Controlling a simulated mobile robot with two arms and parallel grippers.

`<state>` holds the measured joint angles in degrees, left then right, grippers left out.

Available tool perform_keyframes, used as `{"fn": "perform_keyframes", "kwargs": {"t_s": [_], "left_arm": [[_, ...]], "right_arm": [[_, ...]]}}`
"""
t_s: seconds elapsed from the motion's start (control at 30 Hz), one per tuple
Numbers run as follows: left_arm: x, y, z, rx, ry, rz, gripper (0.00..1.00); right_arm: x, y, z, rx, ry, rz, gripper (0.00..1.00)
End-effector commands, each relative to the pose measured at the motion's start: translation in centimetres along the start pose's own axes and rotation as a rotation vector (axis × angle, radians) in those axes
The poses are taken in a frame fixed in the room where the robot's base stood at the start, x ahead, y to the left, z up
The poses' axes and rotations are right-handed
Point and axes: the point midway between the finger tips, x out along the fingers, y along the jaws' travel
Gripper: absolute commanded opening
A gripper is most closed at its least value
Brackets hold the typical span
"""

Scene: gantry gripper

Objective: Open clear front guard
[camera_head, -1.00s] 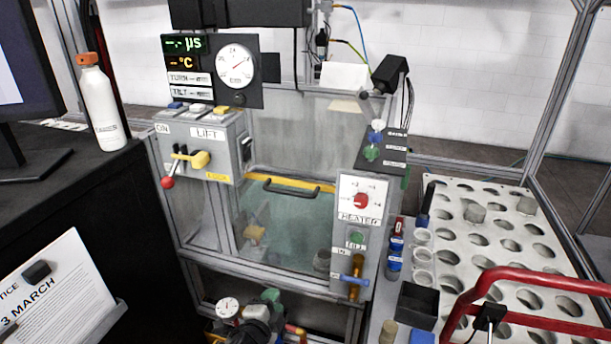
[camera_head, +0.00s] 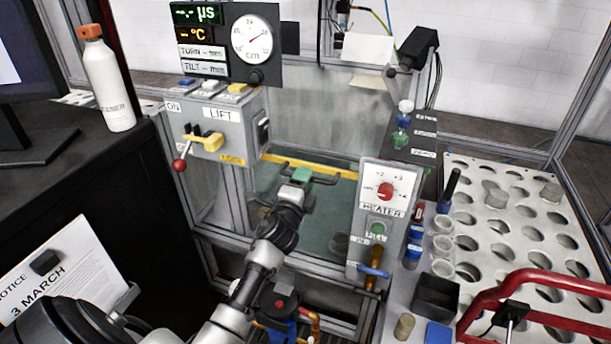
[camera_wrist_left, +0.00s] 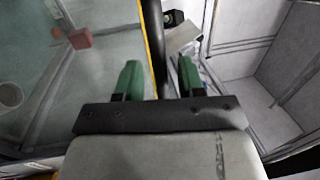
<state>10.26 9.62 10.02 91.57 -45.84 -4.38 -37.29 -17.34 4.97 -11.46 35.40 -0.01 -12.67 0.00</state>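The clear front guard (camera_head: 325,215) is a greenish see-through panel in the metal frame, with a yellow strip (camera_head: 345,173) along its top. It looks closed. A black bar handle (camera_head: 328,181) sits at that top edge. My left gripper (camera_head: 301,175) has green fingertips and is at the handle, covering part of it. In the left wrist view my gripper (camera_wrist_left: 159,78) is open, with the black handle (camera_wrist_left: 157,45) running between its fingers. A gap shows on the right side of the bar; contact on the left is unclear. My right gripper is not in view.
The grey LIFT box (camera_head: 215,125) stands left of the guard and the HEATER panel (camera_head: 383,200) right of it. A holed white tray (camera_head: 520,215) and a red tubular bar (camera_head: 545,275) are at the right. A white bottle (camera_head: 108,85) stands on the black bench.

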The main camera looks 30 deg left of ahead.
Motion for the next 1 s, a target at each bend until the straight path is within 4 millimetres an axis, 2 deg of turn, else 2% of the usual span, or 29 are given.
{"fn": "perform_keyframes", "kwargs": {"t_s": [0.13,0.4,0.47,0.67,1.0], "left_arm": [[1.00,-0.03,0.04,0.000,-0.001,0.000,0.39],[1.14,0.03,0.04,0.001,-0.001,0.001,0.39],[1.13,0.03,0.04,0.000,-0.001,0.001,0.33],[1.12,0.03,0.03,0.000,-0.001,0.001,0.02],[1.04,0.37,0.02,0.000,0.000,0.001,0.00]], "right_arm": [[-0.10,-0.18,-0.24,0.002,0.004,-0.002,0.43],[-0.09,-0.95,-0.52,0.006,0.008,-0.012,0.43],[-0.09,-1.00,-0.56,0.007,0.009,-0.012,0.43],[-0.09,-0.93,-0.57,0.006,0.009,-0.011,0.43],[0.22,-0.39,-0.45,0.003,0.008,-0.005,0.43]]}}
